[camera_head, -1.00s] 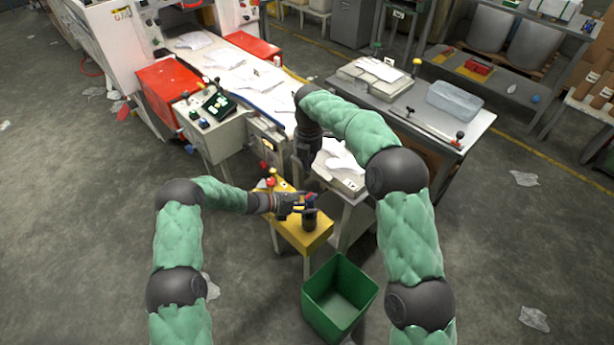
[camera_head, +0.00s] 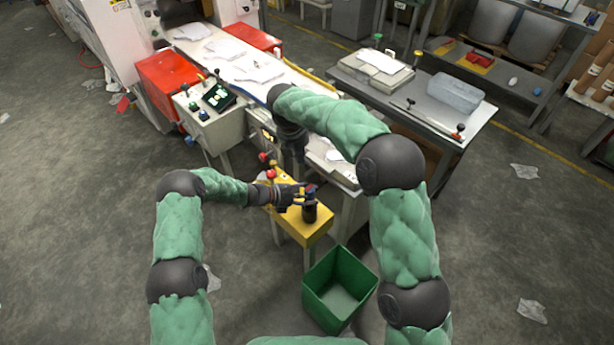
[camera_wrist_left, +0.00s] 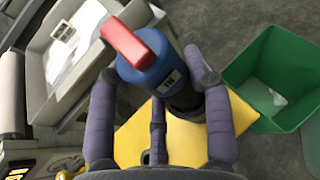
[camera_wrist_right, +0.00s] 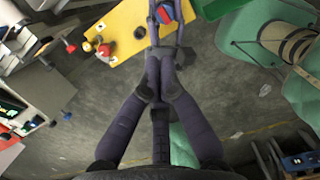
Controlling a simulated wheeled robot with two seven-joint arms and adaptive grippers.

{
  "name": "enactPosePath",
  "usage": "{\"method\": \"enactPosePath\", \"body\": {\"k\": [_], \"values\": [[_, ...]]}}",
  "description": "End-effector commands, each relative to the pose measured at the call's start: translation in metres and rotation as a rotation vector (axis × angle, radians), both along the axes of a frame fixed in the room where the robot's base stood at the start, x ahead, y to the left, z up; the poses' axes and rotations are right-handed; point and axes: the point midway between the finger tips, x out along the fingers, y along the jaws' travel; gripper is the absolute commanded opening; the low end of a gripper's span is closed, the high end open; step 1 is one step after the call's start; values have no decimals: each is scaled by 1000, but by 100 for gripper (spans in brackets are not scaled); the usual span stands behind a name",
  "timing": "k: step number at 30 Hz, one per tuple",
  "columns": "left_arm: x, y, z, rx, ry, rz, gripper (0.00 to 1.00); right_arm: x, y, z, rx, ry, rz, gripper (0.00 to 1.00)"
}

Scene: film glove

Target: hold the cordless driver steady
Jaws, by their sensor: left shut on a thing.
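The cordless driver (camera_head: 310,213) has a blue body, a red part and a dark base. It stands roughly upright on or just above the yellow stand (camera_head: 316,233). My left gripper (camera_head: 302,196) is shut around it from the left. In the left wrist view the driver (camera_wrist_left: 150,56) sits between my fingers, its red part up front; its lower end is partly hidden by a finger. My right gripper (camera_head: 295,152) is behind and above, apart from the driver. In the right wrist view its fingers (camera_wrist_right: 160,68) are drawn together, with nothing seen between them.
A green bin (camera_head: 340,290) stands on the floor in front of the stand. Red knobs (camera_head: 268,166) rise at the stand's back left. A control box (camera_head: 212,120) and a conveyor with white gloves (camera_head: 245,65) lie behind. A grey table (camera_head: 470,118) is at the right.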

Motion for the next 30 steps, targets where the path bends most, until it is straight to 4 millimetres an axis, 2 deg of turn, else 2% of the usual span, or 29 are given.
{"method": "enactPosePath", "body": {"k": [5, 17, 23, 30], "values": [[-1, 0, -1, 1, 2, -1, 3, -5, 7, 1, -35, -47, 11, 0], [-1, 0, -1, 1, 2, -1, 3, -5, 6, -2, -37, -51, 11, 0], [-1, 0, -1, 0, 3, -1, 3, -1, 1, -23, -38, -48, 11, 0], [-1, -1, -1, 0, 3, -1, 3, 6, -7, -67, -38, -46, 10, 0]]}}
